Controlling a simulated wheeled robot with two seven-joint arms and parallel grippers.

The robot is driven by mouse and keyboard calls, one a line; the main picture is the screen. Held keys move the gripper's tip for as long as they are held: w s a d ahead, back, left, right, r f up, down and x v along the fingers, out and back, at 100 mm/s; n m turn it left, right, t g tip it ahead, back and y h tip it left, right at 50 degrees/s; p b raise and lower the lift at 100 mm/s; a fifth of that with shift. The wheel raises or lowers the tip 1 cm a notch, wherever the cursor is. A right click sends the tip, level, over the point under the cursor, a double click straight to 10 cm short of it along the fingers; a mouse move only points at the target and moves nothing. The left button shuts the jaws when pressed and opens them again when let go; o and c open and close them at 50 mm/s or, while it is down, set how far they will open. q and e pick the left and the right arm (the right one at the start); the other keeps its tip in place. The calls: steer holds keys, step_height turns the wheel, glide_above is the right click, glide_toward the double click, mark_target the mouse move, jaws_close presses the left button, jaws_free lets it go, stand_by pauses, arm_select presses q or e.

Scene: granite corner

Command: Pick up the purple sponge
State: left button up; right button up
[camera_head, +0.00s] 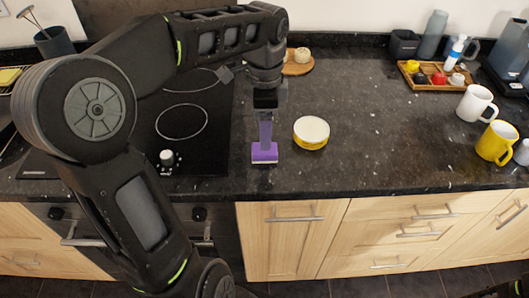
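The purple sponge (264,154) is on the dark granite counter (375,130), near its front edge and just right of the black hob. My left gripper (265,142) points straight down at it from above. Its fingers reach the top of the sponge and cover part of it. I see the fingers edge-on, so I cannot tell whether they are open or closed on the sponge. My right gripper is not in view.
A black hob (185,120) lies to the left. White (476,103) and yellow (496,142) mugs stand at the right. A wooden tray (436,77) holds small items behind them.

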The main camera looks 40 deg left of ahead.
arm_select(q)
steer(key=shift+f, duration=1.3)
steer(key=shift+w+a+f+p, duration=0.1)
steer(key=shift+f+p, duration=0.4)
steer(key=shift+f, duration=2.1)
steer(key=c, duration=1.5)
step_height(320, 180, up, 10)
steer(key=shift+b, duration=0.3)
steer(key=shift+c, duration=0.2)
